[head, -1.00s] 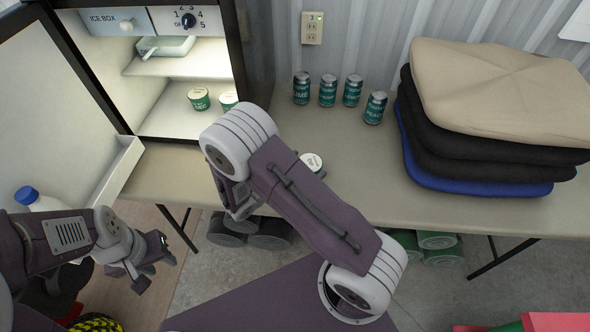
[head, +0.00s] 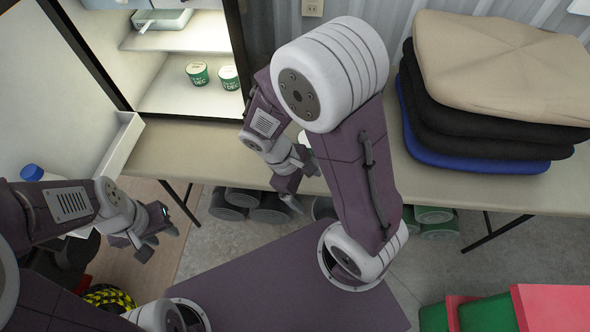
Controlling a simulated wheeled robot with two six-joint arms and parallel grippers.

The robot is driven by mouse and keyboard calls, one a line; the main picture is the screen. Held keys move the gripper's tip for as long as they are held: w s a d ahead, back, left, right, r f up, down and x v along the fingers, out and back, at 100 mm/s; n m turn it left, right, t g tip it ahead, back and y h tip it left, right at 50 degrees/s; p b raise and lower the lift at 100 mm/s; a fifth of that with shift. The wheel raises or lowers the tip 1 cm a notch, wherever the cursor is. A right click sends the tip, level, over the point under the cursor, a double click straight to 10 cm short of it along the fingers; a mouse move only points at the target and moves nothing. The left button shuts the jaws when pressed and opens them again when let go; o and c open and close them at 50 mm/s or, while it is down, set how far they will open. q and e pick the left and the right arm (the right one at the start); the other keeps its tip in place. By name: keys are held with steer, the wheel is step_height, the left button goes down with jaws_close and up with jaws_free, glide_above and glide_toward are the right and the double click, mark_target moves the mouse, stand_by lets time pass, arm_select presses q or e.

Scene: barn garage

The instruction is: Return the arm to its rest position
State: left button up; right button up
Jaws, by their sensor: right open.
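My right arm (head: 352,165) bends up across the middle of the head view, its large grey elbow high in the picture. My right gripper (head: 303,188) hangs below and left of the elbow, near the table's front edge. It is open, and I see nothing held in it. My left gripper (head: 158,243) is at the lower left, in front of the open fridge door. I cannot tell whether its jaws are apart.
The beige table (head: 190,160) carries stacked cushions (head: 495,75) at the right. Two green-and-white tubs (head: 197,73) (head: 229,77) stand in the lit icebox (head: 165,100). A blue-capped bottle (head: 32,173) is at the left door. Red and green boxes (head: 490,312) lie lower right.

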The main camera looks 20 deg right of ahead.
steer(key=m+t+y, duration=0.1)
steer(key=m, duration=0.2)
steer(key=w+r+m+t+y, duration=0.1)
steer(key=m, duration=0.1)
steer(key=w+a+r+m+t+y, duration=0.1)
steer(key=m+y, duration=0.1)
steer(key=m, duration=0.1)
steer(key=shift+w+r+m, duration=0.2)
steer(key=shift+r+m, duration=0.05)
steer(key=shift+m, duration=0.05)
